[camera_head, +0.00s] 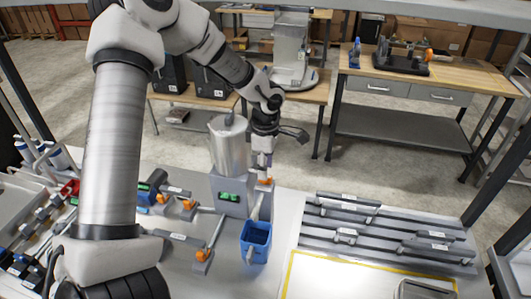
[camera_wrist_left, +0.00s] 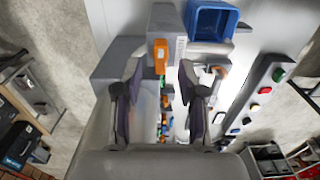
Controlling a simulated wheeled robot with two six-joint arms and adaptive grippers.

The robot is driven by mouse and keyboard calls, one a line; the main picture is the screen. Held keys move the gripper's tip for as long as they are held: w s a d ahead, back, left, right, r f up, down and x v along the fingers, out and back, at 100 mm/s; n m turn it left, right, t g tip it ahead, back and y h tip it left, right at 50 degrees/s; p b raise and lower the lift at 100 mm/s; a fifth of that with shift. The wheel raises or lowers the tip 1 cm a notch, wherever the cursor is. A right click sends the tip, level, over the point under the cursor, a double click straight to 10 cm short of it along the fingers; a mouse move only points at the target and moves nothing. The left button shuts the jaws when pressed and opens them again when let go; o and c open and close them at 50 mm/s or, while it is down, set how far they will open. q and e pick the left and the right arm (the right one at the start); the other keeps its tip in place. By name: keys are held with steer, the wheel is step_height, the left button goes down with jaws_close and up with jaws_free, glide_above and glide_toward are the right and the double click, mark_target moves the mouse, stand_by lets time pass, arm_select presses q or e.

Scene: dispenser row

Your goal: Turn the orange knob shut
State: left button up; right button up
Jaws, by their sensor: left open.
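The orange knob (camera_head: 266,181) is on the dispenser, a metal cylinder (camera_head: 228,150) on a grey box with a green display (camera_head: 229,197). My left gripper (camera_head: 264,166) is above the knob, pointing down. In the left wrist view the knob (camera_wrist_left: 160,52) shows as an upright orange handle just beyond the fingertips of the left gripper (camera_wrist_left: 160,75), roughly between them. The jaws are open, and I see no contact with the knob. A blue cup (camera_head: 256,240) stands below the spout, and it also shows in the left wrist view (camera_wrist_left: 211,20). My right gripper is out of view.
Other fittings with orange parts (camera_head: 202,255) lie left of the cup. Grey rails with labelled parts (camera_head: 380,235) and a yellow-edged white area (camera_head: 350,280) lie to the right. A wooden workbench (camera_head: 435,75) stands behind, across open floor.

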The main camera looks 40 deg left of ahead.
arm_select(q)
step_height(320, 180, up, 9)
steer(key=shift+d+f, duration=0.1)
steer(key=shift+f, duration=0.05)
steer(key=shift+d, duration=0.1)
stand_by(0.4)
